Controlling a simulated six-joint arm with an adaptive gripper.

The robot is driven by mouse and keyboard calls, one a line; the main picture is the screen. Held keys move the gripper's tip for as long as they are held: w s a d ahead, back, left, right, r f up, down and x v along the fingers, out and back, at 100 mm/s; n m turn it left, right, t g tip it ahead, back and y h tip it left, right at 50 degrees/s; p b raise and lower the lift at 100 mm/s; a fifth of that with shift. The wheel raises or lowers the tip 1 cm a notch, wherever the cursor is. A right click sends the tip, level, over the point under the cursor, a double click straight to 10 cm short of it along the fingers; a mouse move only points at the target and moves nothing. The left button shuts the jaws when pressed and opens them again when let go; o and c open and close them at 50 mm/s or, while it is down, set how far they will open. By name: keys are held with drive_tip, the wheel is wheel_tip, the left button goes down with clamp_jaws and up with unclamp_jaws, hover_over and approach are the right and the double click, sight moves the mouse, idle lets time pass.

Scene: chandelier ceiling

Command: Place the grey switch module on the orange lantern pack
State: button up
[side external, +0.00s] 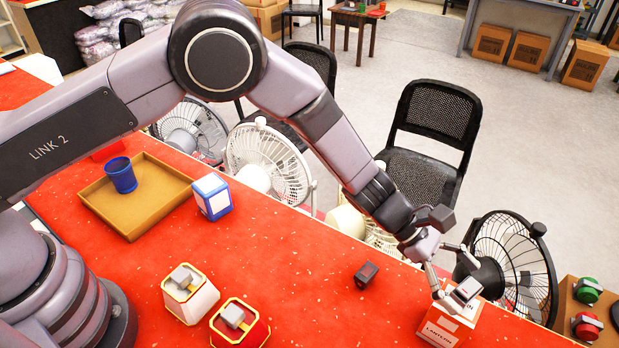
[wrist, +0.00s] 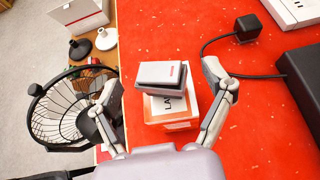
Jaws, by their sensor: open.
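The orange lantern pack (side external: 447,325) is a white and orange box with lettering, standing on the red table at the lower right of the side view. It also shows below the middle of the wrist view (wrist: 178,121). The grey switch module (wrist: 160,76), a small grey block with a pale top, appears to sit on the pack's top, slightly turned; it also shows in the side view (side external: 466,290). My gripper (wrist: 160,72) is open, with one finger on either side of the module and visible gaps. In the side view my gripper (side external: 452,274) is just above the pack, partly covering the module.
A dark cube (side external: 366,275) lies left of the pack. Two gold-trimmed boxes, white (side external: 190,300) and red (side external: 240,332), each carry a grey piece. A blue-and-white box (side external: 212,196) and a tray (side external: 165,205) with a blue cup stand farther left. Fans line the far edge.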

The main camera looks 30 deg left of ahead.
drive_tip(key=s+a+r+m+y, duration=0.25)
drive_tip(key=a+r+m, duration=0.25)
drive_tip(key=a+r, duration=0.8)
drive_tip(key=s+a+r+m+y, duration=0.1)
drive_tip(key=s+a+r+m, duration=0.35)
drive_tip(key=a+r, duration=0.85)
drive_tip(key=s+a+m+t+y, duration=0.2)
drive_tip(key=s+a, duration=0.3)
drive_tip(key=a, duration=0.3)
drive_tip(key=s+a+r+m+t+y, duration=0.1)
drive_tip(key=s+a+m+t+y, duration=0.1)
drive_tip(key=s+a, duration=0.3)
drive_tip(key=s+a+m+t+y, duration=0.2)
drive_tip(key=s+a+m+y, duration=0.2)
drive_tip(key=a, duration=0.8)
drive_tip(key=shift+s+r+y, duration=0.35)
drive_tip(key=shift+s+r, duration=0.05)
